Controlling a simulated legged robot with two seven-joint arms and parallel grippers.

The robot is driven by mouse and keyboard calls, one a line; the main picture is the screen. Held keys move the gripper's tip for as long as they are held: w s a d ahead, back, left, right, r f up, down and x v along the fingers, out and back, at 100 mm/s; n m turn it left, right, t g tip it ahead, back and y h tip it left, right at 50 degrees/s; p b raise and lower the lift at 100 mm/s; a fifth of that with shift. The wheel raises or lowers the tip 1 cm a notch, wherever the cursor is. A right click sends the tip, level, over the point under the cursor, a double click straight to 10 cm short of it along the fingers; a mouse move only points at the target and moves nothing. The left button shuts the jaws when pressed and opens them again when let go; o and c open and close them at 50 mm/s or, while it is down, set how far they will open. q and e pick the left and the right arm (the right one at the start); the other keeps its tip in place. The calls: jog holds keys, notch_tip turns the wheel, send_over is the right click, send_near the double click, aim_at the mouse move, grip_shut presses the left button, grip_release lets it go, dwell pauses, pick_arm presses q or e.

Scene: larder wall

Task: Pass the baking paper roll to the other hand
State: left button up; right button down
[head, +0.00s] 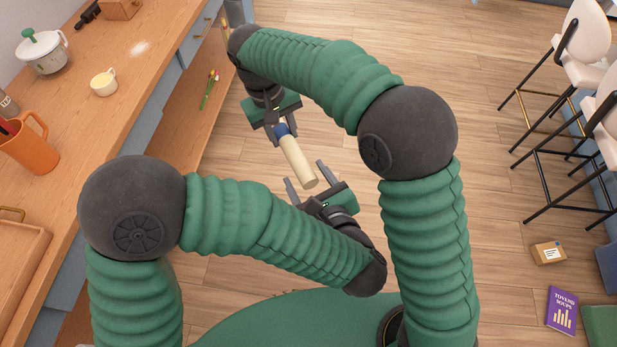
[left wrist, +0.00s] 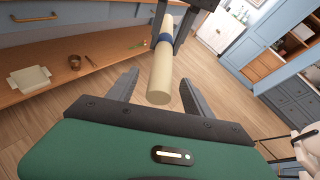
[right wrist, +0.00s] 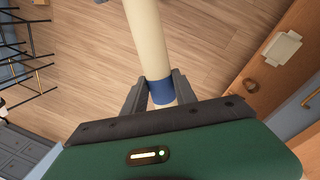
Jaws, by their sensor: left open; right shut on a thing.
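The baking paper roll (head: 297,160) is a cream cylinder with a blue band near one end. My right gripper (head: 282,133) is shut on it at the blue band, as the right wrist view (right wrist: 160,92) also shows. The roll's free end points down toward my left gripper (head: 306,176) in the head view. My left gripper is open and empty, with its two fingers apart. In the left wrist view the roll's free end (left wrist: 159,96) appears between the left fingers (left wrist: 155,85); whether it touches them I cannot tell.
A wooden counter (head: 120,105) runs along the left, with a white pot (head: 42,52), a cream cup (head: 103,83) and an orange jug (head: 30,145). Bar stools (head: 580,45) stand at the right. A small box (head: 548,253) and a purple book (head: 562,310) lie lower right. The middle floor is clear.

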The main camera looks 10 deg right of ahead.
aim_at(297, 162)
pick_arm(q)
jog(key=x, duration=0.6)
jog(key=shift+w+a, duration=0.1)
jog(key=shift+w, duration=0.2)
pick_arm(e)
jog(key=shift+a, duration=0.1)
pick_arm(q)
grip_shut()
pick_arm(e)
jog(key=c, duration=0.9)
grip_release()
